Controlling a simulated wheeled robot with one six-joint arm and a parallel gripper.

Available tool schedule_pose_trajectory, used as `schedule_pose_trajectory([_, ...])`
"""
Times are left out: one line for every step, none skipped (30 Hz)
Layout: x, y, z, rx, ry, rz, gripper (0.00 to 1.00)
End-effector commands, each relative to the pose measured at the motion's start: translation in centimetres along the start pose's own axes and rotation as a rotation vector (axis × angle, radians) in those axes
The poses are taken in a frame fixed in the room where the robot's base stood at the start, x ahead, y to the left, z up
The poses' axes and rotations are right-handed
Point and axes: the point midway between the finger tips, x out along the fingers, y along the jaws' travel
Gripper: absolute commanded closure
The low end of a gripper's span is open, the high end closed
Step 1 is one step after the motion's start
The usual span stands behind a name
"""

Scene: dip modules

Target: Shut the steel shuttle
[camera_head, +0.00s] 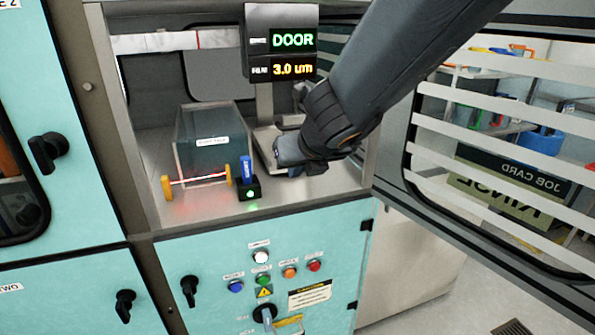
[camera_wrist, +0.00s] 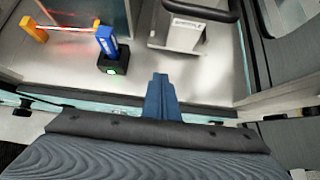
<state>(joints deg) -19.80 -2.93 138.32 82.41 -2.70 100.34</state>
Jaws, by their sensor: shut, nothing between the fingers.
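A grey steel piece with a small label (camera_wrist: 184,38) stands on the bay floor in the wrist view; it looks like the shuttle, but I cannot be sure. In the head view its pale steel edge (camera_head: 263,140) shows left of my gripper, and the rest is largely hidden. I cannot tell how far open it is. My gripper (camera_head: 284,152) is inside the bay, its blue fingers together and empty. In the wrist view the fingertips (camera_wrist: 160,78) point into the bay, below and left of the steel piece, with bare floor between them.
A blue block on a black base (camera_head: 248,180) and a barrier with yellow posts (camera_head: 198,180) stand left of my gripper. A translucent box (camera_head: 208,145) is behind them. A display (camera_head: 281,52) reads DOOR. A striped glazed door (camera_head: 500,150) stands open at right.

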Motion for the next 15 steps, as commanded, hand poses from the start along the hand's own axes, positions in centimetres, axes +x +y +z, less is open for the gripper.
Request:
schedule_pose_trajectory([1.2, 0.0, -0.3, 0.000, 0.001, 0.000, 1.00])
schedule_pose_trajectory([1.6, 0.0, -0.3, 0.000, 0.001, 0.000, 1.00])
schedule_pose_trajectory([2.3, 0.0, -0.2, 0.000, 0.001, 0.000, 1.00])
schedule_pose_trajectory([2.7, 0.0, -0.2, 0.000, 0.001, 0.000, 1.00])
schedule_pose_trajectory([3.2, 0.0, -0.2, -0.001, 0.001, 0.000, 1.00])
schedule_pose_trajectory([3.8, 0.0, -0.3, -0.002, 0.001, 0.000, 1.00])
schedule_pose_trajectory([4.3, 0.0, -0.3, -0.002, 0.001, 0.000, 1.00])
schedule_pose_trajectory([4.8, 0.0, -0.2, -0.001, 0.001, 0.000, 1.00])
schedule_pose_trajectory([5.4, 0.0, -0.2, 0.000, 0.001, 0.000, 1.00])
schedule_pose_trajectory([5.9, 0.0, -0.2, -0.001, 0.001, 0.000, 1.00])
schedule_pose_trajectory([6.3, 0.0, -0.3, -0.001, 0.001, 0.000, 1.00])
schedule_pose_trajectory([6.9, 0.0, -0.2, -0.002, 0.001, 0.000, 1.00])
schedule_pose_trajectory([7.0, 0.0, 0.3, -0.002, 0.001, 0.000, 1.00])
schedule_pose_trajectory([7.2, 0.0, 0.7, -0.002, 0.002, 0.000, 1.00])
schedule_pose_trajectory([7.5, 0.0, 1.1, -0.001, 0.001, 0.000, 1.00])
